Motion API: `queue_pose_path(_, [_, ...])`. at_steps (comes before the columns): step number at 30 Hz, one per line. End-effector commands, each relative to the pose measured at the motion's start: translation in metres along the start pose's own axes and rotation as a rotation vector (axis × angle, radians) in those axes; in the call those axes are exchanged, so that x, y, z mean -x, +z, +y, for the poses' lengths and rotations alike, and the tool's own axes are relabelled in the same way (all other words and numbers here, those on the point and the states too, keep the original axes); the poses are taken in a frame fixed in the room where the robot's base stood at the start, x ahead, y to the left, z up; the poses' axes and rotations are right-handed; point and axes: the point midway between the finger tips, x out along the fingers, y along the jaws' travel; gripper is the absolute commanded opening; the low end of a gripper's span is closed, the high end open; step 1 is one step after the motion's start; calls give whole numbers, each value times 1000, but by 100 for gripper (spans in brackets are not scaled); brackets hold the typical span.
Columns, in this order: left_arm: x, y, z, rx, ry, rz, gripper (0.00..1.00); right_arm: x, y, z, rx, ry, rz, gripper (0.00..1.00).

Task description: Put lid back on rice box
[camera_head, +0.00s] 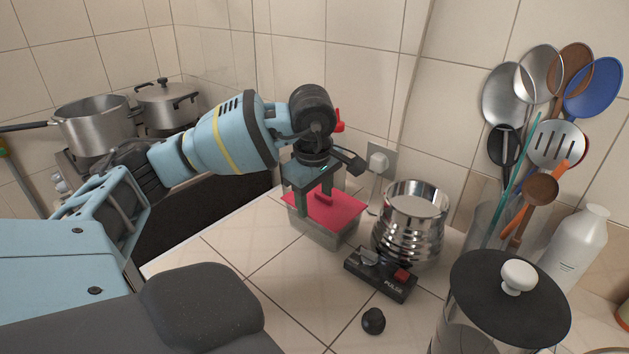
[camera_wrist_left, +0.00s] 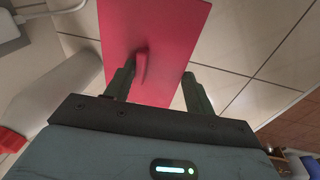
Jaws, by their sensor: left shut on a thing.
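The red lid (camera_head: 340,215) is over the clear rice box (camera_head: 312,232) on the counter, and their outlines roughly line up. I cannot tell whether the lid is fully seated or slightly above the rim. My left gripper (camera_head: 314,196) comes down from above and is shut on the lid at its raised handle. In the left wrist view the lid (camera_wrist_left: 165,25) is a flat red sheet with its handle (camera_wrist_left: 141,66) between the fingers (camera_wrist_left: 159,74), closer to the left one. The lid hides the box there. My right gripper is not in view.
A ribbed metal canister (camera_head: 408,222) stands close to the box's right, with a black control unit (camera_head: 382,275) in front. A black knob (camera_head: 373,321) lies near the front. A black-lidded jar (camera_head: 510,300) and utensils (camera_head: 540,130) are right. Pots (camera_head: 95,125) stand left. Front-left tiles are clear.

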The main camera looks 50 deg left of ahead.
Motion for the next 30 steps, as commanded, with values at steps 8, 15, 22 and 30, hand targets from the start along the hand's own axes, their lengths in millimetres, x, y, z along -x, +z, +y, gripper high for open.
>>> queue_pose_path(8, [0,0,0,0,0,0,55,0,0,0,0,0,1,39])
queue_pose_path(15, [0,0,0,0,0,0,80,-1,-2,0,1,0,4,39])
queue_pose_path(22, [0,0,0,0,0,0,91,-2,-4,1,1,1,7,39])
queue_pose_path(30, [0,0,0,0,0,0,100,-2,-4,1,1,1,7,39])
